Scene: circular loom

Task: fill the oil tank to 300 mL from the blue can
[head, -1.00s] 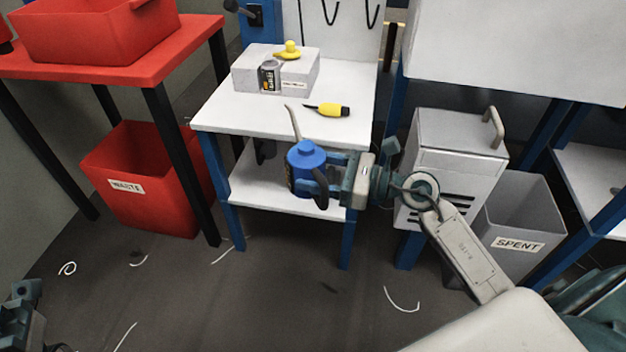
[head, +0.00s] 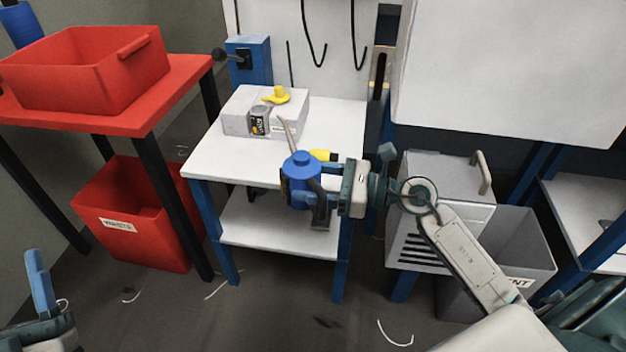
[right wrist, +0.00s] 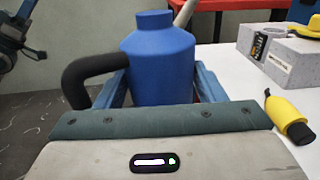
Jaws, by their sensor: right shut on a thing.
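The blue can (head: 299,178), with a thin pale spout and a dark handle, is upright in my right gripper (head: 322,184). In the right wrist view the can (right wrist: 158,65) sits between the two blue fingers (right wrist: 160,92), its dark handle to the left. It is held at the front of the white table. The spout tip overlaps the pale grey box in the head view (head: 238,113), probably the oil tank. That box has a yellow piece (head: 277,96) on top and a dark labelled grey part at its front (head: 259,121). No fill level is readable. My left gripper (head: 38,275) is at the lower left, apart from everything.
The white table (head: 210,165) also bears a yellow-handled tool (right wrist: 288,118), mostly behind the can in the head view. A red table (head: 185,85) with a red bin (head: 85,75) and a WASTE bin (head: 130,230) stand left. A grey cabinet (head: 440,200) and bin (head: 520,245) stand right.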

